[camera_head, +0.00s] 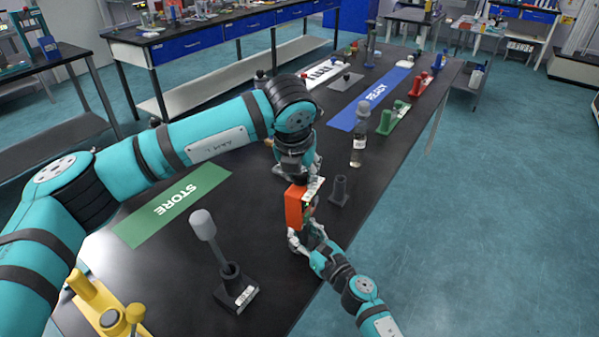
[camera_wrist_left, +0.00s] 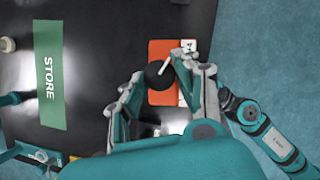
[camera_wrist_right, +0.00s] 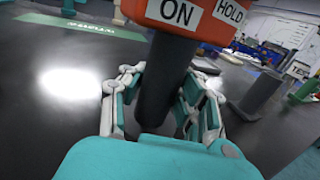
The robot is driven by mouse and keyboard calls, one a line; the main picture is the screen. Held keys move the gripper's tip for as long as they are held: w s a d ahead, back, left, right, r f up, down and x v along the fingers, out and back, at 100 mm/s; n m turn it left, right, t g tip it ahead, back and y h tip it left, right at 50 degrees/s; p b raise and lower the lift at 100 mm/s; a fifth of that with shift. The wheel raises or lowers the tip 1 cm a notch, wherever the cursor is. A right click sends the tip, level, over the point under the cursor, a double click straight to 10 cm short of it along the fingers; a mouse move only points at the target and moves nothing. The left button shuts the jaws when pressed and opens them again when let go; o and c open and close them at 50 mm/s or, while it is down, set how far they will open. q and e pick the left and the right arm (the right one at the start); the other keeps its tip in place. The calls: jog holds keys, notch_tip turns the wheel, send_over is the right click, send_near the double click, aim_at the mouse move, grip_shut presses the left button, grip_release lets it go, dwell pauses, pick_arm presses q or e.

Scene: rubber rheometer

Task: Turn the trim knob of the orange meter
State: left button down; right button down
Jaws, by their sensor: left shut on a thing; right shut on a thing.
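The orange meter (camera_head: 294,208) is held above the dark table by my two grippers, one over it and one under it. In the left wrist view its orange body (camera_wrist_left: 162,50) carries a round black trim knob (camera_wrist_left: 155,76) with a white pointer line. My left gripper (camera_head: 299,181) comes from above and is shut on the knob, a finger on either side. My right gripper (camera_head: 308,236) is shut around the meter's black handle (camera_wrist_right: 164,85), below the orange body. ON and HOLD labels show on the meter (camera_wrist_right: 190,30) in the right wrist view. The head view mostly hides the knob.
A green STORE mat (camera_head: 140,228) lies left. A grey-headed tool in a holder (camera_head: 231,285) and a yellow stand (camera_head: 98,300) are in front. A blue mat (camera_head: 372,97) lies farther back.

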pick_arm(q)
jog(key=c, duration=0.9)
grip_release()
jog(key=shift+c, duration=0.2)
jog(key=v, duration=1.1)
jog(key=shift+r, duration=0.45)
jog(key=shift+a, duration=0.1)
dwell(0.9)
dwell(0.6)
